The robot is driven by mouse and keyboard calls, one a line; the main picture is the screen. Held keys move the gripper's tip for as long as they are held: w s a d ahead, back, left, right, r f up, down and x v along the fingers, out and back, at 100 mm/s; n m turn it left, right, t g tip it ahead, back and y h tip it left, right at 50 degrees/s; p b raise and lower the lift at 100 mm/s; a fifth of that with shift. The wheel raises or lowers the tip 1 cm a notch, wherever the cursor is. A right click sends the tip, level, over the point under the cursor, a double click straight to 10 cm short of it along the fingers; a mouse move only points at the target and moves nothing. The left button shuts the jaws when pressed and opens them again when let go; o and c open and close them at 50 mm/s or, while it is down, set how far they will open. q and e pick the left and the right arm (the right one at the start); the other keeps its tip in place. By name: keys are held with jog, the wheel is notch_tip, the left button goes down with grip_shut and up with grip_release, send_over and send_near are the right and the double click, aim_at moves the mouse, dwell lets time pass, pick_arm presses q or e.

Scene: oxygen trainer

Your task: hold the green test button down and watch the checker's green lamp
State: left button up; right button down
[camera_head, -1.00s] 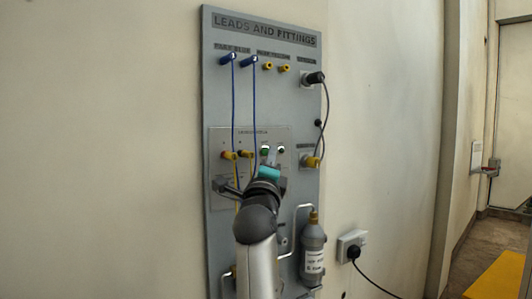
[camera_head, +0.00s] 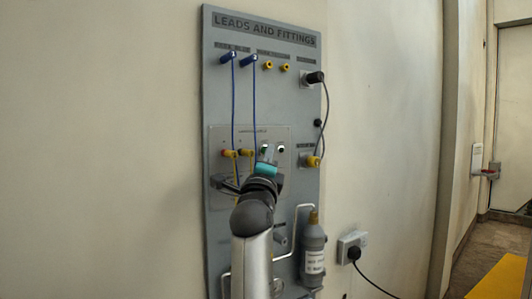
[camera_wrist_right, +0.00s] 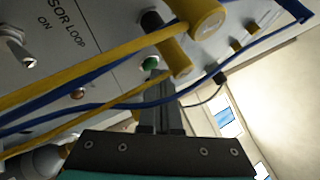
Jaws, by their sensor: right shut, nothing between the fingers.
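The checker plate (camera_head: 285,132) sits on the grey board. My right gripper (camera_head: 267,157) is in front of it, its shut fingers empty and pointing at the plate, by the green test button (camera_head: 263,149). In the right wrist view a green dome, apparently the button (camera_wrist_right: 150,64), shows just beyond the tips of my right gripper (camera_wrist_right: 154,78). I cannot tell whether they touch or whether it is pressed. The checker's lamp (camera_head: 281,148) is a small round fitting right of the button. I cannot tell whether it is lit. My left gripper is not in view.
Yellow plugs (camera_head: 246,153) with leads stand left of the button. In the wrist view a yellow plug (camera_wrist_right: 175,55) and blue lead (camera_wrist_right: 105,105) pass close to the fingers. A grey bottle (camera_head: 313,250) and wall socket (camera_head: 352,244) are lower right.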

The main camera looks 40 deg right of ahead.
jog(key=shift+w, duration=0.25)
dwell(1.2)
jog(key=shift+s+a, duration=0.1)
jog(key=shift+s, duration=0.65)
jog(key=s, duration=0.5)
jog(key=shift+a+p, duration=0.25)
jog(key=shift+p, duration=0.15)
